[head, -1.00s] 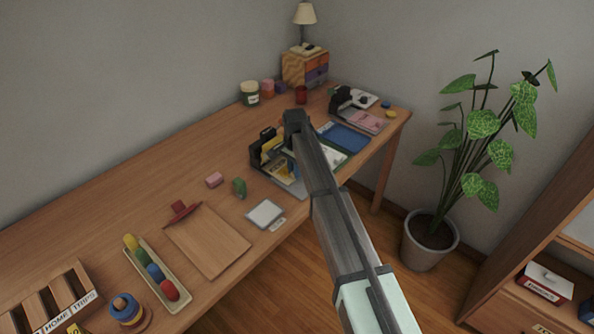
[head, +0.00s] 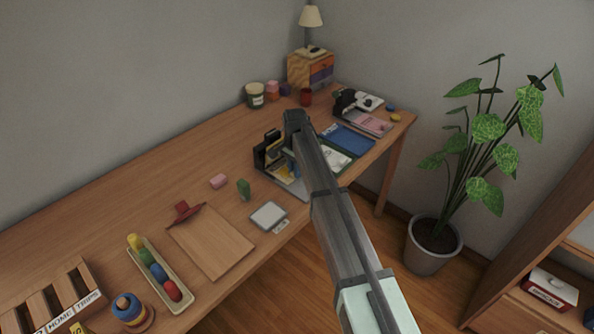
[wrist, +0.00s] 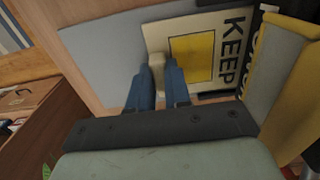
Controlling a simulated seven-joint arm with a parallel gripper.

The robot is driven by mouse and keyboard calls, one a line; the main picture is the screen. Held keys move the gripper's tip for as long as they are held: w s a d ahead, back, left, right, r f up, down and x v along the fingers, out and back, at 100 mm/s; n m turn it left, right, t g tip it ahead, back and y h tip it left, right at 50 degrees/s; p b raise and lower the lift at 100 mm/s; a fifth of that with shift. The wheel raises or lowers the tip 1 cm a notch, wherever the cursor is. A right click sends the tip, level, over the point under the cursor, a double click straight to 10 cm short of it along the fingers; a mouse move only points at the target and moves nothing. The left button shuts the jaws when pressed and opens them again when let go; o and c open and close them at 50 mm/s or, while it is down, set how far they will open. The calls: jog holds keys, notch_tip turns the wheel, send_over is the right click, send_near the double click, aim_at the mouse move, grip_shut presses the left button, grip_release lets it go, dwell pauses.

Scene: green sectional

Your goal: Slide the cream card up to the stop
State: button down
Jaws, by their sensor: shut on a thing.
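The cream card (wrist: 205,80) lies flat in the wrist view, with a yellow square and the word KEEP on it. It rests on a grey plate (wrist: 95,50). My gripper (wrist: 157,72) has its two blue fingers closed on a small cream knob (wrist: 156,60) at the card's left edge. In the head view my arm covers the fingertips and much of the card, beside a black stand (head: 268,146) on the grey plate (head: 292,186).
A yellow-edged grey block (wrist: 285,90) stands close at the right in the wrist view. In the head view a blue folder (head: 346,140) lies beyond my arm.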

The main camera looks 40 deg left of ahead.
jog(key=shift+a, duration=0.1)
jog(key=c, duration=1)
grip_release()
jog(key=shift+r, duration=0.1)
notch_tip(320, 180, up, 14)
jog(key=shift+f, duration=0.2)
